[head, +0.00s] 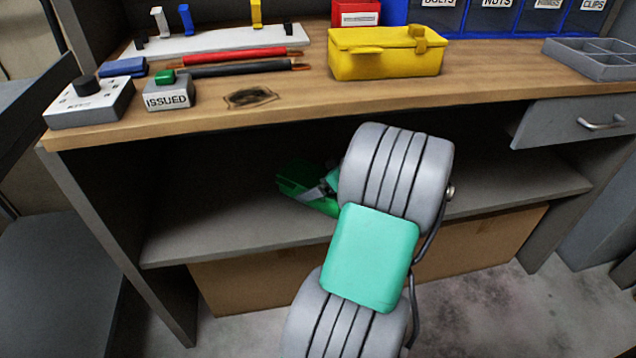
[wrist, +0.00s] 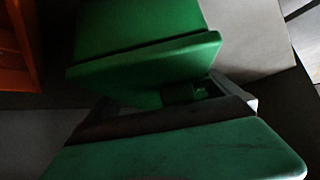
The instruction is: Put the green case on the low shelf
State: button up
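The green case (head: 297,177) is in the low, shaded space under the worktop, over the low shelf (head: 215,225). I cannot tell whether it rests on the shelf board or is held just above it. My arm reaches in from the front and hides the case's right part. My gripper (head: 320,191) is right at the case, its grey fingers against the front side. In the wrist view the case (wrist: 140,45) fills the upper middle, with a small green part between my dark fingers (wrist: 195,98). Whether they are closed on it is unclear.
A yellow case (head: 385,62) stands on the worktop above. An ISSUED block (head: 168,96) and a white control box (head: 90,104) stand at its left. A drawer (head: 575,122) hangs at the right. The shelf's left part is clear. Cardboard (head: 250,285) stands below the shelf.

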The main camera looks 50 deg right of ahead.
jog(key=shift+r, duration=0.3)
jog(key=p+v, duration=0.5)
jog(key=v, duration=0.6)
jog(key=shift+a, duration=0.1)
jog(key=shift+s+r, duration=0.25)
jog(key=shift+s, duration=0.15)
